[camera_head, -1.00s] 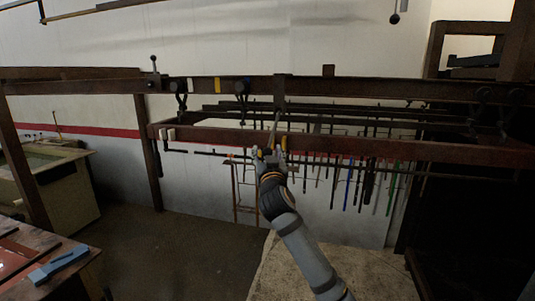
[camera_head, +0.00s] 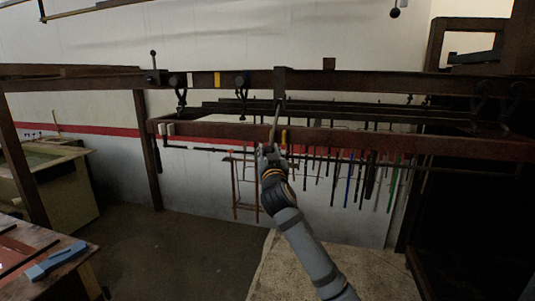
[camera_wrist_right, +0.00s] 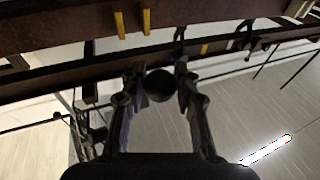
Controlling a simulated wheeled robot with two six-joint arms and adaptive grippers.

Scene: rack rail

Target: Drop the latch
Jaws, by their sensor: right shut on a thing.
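A dark thin latch bar (camera_head: 276,118) hangs from a bracket on the long brown upper rail (camera_head: 350,87) in the head view. It slopes slightly left as it comes down. My right gripper (camera_head: 268,150) is at its lower end, in front of the lower brown beam. In the right wrist view, a dark round knob (camera_wrist_right: 160,85) sits between the two fingers of my right gripper (camera_wrist_right: 157,82), which are shut on it. The knob hides most of the bar behind it there. My left gripper is not in view.
An upright lever with a ball top (camera_head: 153,60) stands on the rail at left. Dark hooks (camera_head: 242,85) hang from the rail. The lower beam (camera_head: 350,138) crosses behind my gripper. A blue tool (camera_head: 55,262) lies on the table at lower left. Open floor shows at left-centre.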

